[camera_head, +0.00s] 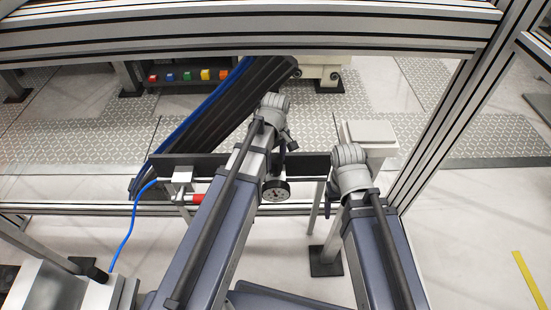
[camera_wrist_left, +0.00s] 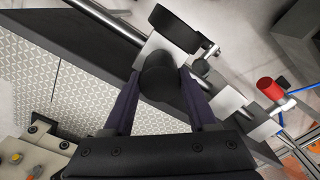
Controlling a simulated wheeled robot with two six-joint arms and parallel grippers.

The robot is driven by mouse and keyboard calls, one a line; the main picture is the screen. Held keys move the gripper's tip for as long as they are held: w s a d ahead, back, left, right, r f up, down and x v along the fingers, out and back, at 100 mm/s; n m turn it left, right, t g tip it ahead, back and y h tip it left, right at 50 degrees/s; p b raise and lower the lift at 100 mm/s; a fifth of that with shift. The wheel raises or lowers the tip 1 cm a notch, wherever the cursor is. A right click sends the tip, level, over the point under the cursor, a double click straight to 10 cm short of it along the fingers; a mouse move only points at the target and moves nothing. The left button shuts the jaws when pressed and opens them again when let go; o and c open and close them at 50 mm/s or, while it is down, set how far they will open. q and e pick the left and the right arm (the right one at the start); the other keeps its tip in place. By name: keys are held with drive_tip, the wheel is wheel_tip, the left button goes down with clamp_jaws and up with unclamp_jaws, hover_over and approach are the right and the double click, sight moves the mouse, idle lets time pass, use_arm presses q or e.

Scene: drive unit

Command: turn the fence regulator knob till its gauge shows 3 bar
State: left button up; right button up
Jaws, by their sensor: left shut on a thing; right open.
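The fence regulator shows in the left wrist view as a black round knob (camera_wrist_left: 158,78) on a pale block, with the black gauge (camera_wrist_left: 183,28) beside it turned edge-on. My left gripper (camera_wrist_left: 160,72) is shut on the knob, one finger on each side. In the head view the knob is hidden by my left arm. My right gripper (camera_head: 329,199) is open and mostly hidden behind its own wrist, right of the gauge and apart from it.
A dark fence rail (camera_head: 312,165) runs behind both wrists. A red handle (camera_head: 185,198) and a blue hose (camera_head: 131,226) sit left of the gauge. A pale box on a post (camera_head: 370,133) stands behind my right wrist. Aluminium frame beams (camera_head: 455,125) bound the right side.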

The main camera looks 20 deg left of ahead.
use_arm(q)
drive_tip(key=shift+n, duration=0.5)
drive_tip(key=o, duration=1.4)
drive_tip(key=shift+c, duration=0.2)
